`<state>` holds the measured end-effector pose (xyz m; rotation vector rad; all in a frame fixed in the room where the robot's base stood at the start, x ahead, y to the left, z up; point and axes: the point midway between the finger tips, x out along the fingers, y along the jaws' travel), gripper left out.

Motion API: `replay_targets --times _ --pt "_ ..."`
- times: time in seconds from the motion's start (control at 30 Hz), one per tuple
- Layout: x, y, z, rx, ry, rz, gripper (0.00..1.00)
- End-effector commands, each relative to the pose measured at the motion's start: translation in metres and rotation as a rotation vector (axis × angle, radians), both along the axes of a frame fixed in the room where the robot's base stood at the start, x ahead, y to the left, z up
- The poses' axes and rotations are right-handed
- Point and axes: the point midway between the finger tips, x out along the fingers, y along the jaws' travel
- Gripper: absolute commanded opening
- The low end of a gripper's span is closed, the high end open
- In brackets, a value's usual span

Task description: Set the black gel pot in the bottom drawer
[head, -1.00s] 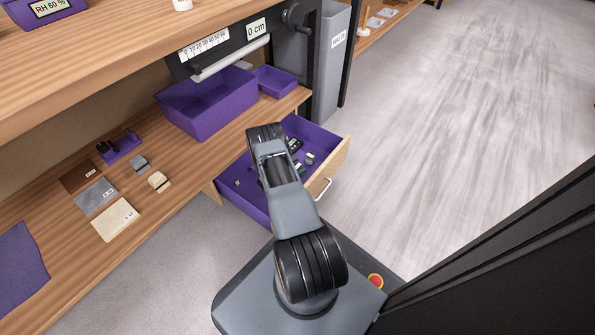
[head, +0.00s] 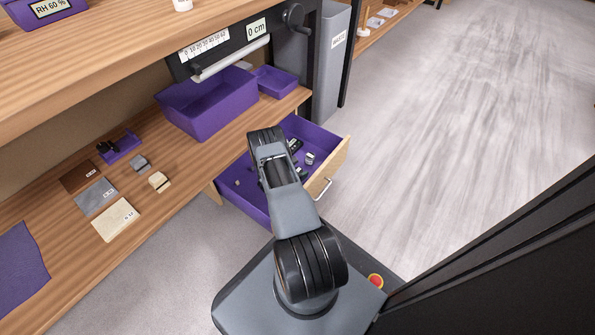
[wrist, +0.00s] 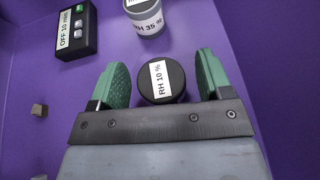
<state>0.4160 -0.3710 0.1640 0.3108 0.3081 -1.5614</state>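The black gel pot (wrist: 175,92), with a white "RH 10 %" label on its round top, sits on the purple floor of the open drawer in the wrist view. My gripper (wrist: 161,62) has its two green fingers spread on either side of the pot, with a narrow gap showing at each side. In the head view the drawer (head: 247,203) is pulled out under the lower wooden shelf. There my own arm reaches over it and hides the black pot and my fingertips.
In the drawer, a pale pot labelled "RH 35 %" (wrist: 146,20) stands just beyond the black pot. A black box with a green button (wrist: 76,30) lies left of it, and a small brown block (wrist: 39,110) lies nearer. A purple bin (head: 207,105) stands on the shelf.

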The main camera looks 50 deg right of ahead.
Motion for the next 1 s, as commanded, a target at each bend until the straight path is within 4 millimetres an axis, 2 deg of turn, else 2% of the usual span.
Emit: replay_targets --times 0.27,0.4,0.8,1.0 --pt "0.000 0.000 0.002 0.000 -0.001 0.000 0.74" --pt "0.001 0.000 0.014 -0.001 -0.002 0.000 0.74" --pt "0.002 0.073 0.046 0.000 0.002 0.005 0.74" --pt "0.002 0.098 0.055 0.001 0.000 0.003 0.74"
